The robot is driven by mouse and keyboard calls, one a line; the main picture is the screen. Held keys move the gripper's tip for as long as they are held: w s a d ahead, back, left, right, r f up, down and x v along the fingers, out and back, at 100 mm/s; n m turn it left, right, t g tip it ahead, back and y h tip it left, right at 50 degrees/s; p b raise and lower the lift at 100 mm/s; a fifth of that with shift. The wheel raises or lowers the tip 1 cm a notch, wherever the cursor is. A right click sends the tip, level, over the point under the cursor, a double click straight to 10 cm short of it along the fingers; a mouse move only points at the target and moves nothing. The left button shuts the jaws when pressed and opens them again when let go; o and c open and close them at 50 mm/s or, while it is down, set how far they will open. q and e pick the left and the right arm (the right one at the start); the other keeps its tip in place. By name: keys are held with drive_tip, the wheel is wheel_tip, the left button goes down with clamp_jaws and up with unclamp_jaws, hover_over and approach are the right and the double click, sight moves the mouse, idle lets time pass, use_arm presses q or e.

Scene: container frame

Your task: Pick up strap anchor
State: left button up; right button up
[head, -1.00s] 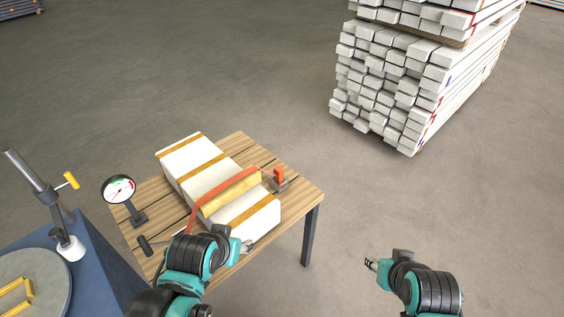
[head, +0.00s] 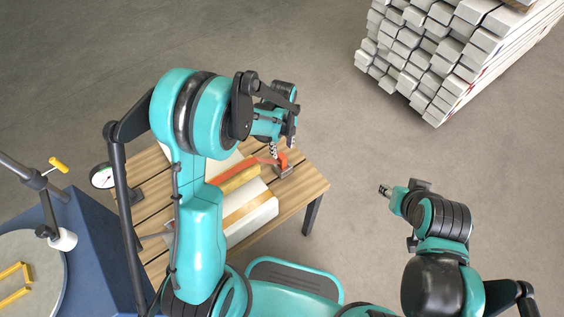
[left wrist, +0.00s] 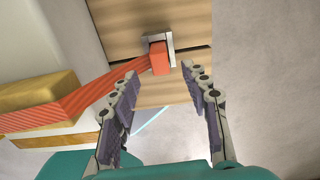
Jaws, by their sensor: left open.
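The strap anchor (head: 284,165), an orange block on a metal bracket, sits on the wooden table (head: 314,187) near its right end. An orange strap (head: 233,171) runs to it across a white box (head: 262,215). In the left wrist view the anchor (left wrist: 159,57) lies just ahead of and between my fingertips. My left gripper (head: 280,149) is open, pointing down over the anchor; its fingers (left wrist: 162,86) hold nothing. My right gripper (head: 383,190) hangs off the table's right side, too small to tell open or shut.
A gauge (head: 104,176) stands at the table's left. A blue stand (head: 92,245) with a round plate is at the lower left. Stacked white beams (head: 445,55) lie at the upper right. The floor between is clear.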

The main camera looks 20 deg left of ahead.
sight(282, 156)
use_arm(q)
wheel_tip(282, 156, down, 3)
drive_tip(key=shift+f+b, duration=0.1)
drive_tip(key=shift+b, duration=0.5)
wheel_tip(282, 156, down, 5)
drive_tip(key=b, duration=0.2)
drive_tip(key=shift+f+b, duration=0.1)
drive_tip(key=shift+b, duration=0.25)
drive_tip(key=shift+c, duration=0.4)
clamp_jaws()
